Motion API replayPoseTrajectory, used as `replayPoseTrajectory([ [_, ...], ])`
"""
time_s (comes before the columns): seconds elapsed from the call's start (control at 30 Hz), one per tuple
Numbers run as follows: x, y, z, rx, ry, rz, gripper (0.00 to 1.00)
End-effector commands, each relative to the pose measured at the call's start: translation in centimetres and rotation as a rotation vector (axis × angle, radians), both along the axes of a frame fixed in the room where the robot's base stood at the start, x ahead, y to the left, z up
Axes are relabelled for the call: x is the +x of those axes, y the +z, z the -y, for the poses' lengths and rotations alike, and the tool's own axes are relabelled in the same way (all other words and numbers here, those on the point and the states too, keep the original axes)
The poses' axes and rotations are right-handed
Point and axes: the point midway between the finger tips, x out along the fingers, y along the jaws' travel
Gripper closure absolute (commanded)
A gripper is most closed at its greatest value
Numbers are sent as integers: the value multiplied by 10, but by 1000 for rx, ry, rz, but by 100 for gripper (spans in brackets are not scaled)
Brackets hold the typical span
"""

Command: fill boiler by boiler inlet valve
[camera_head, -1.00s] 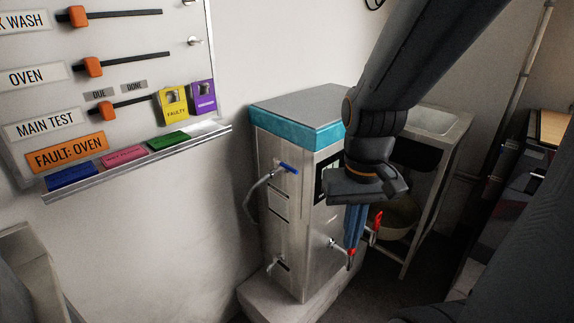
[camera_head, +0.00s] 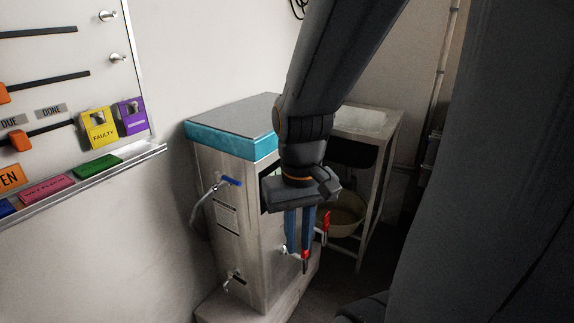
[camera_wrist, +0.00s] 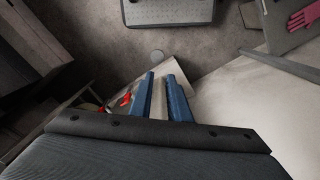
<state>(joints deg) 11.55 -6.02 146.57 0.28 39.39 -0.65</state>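The boiler (camera_head: 240,250) is an upright steel box with a teal band around its top. A valve with a blue handle (camera_head: 231,181) sits high on its left-hand visible face, with a grey hose (camera_head: 197,208) curving down from it. Lower down, red-handled taps (camera_head: 325,222) show at the front right. My gripper (camera_head: 297,250) points down in front of the boiler's right face, close to the lower red tap; I cannot tell if they touch.
A sink stand (camera_head: 385,150) with a basin (camera_head: 345,213) beneath it is right of the boiler. The boiler stands on a low pale plinth (camera_head: 215,305). A board (camera_head: 60,90) with sliders and coloured tags hangs at left. Bare wall lies between board and boiler.

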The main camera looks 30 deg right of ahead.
Motion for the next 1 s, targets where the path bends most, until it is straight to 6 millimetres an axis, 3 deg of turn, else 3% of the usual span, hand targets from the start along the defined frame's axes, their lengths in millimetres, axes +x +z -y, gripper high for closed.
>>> replayPoseTrajectory([
  [0.17,20,22,-9,39,80,40,82],
  [0.4,76,65,-28,99,286,166,82],
  [0.7,144,108,-39,74,516,323,82],
  [1.0,181,124,-37,10,647,395,82],
])
